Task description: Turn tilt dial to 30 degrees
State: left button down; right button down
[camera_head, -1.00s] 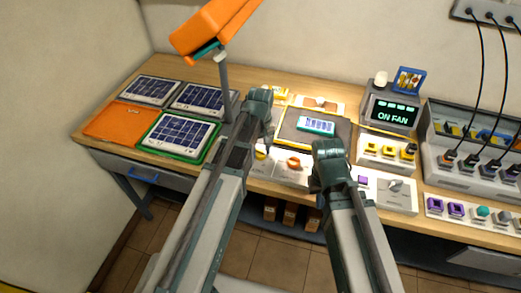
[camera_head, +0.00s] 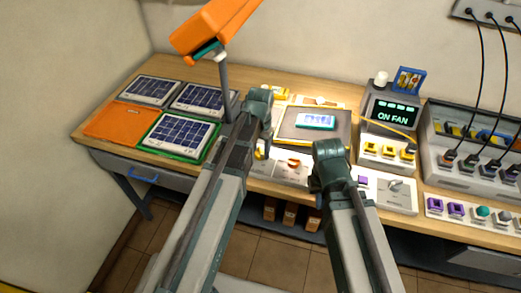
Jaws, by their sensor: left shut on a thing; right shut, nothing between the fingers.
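An orange dial (camera_head: 294,163) sits on the white control panel (camera_head: 283,176) at the table's front edge. A yellow knob (camera_head: 260,153) shows just left of it on the same panel. My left gripper (camera_head: 266,150) points down at the yellow knob, left of the orange dial, and is shut on what seems to be that knob; its fingertips are partly hidden. My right gripper (camera_head: 319,190) is shut and empty, right of the orange dial. Behind them is a dark platform (camera_head: 298,132) with a small blue panel (camera_head: 315,121). Dial markings are too small to read.
Several solar panels (camera_head: 178,134) and an orange mat (camera_head: 120,123) lie at left. An orange lamp (camera_head: 213,27) stands over the table. A display (camera_head: 391,115) reading "ON FAN", yellow switches (camera_head: 388,149) and a cable box (camera_head: 470,155) are at right.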

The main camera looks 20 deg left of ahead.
pick_arm(q)
jog(key=m, duration=0.5)
jog(key=shift+m, duration=0.3)
jog(key=m, duration=1.2)
jog(key=shift+m, duration=0.3)
jog(key=m, duration=0.5)
jog(key=shift+m, duration=0.3)
jog(key=shift+c, duration=1.5)
grip_release()
jog(key=shift+r, duration=0.1)
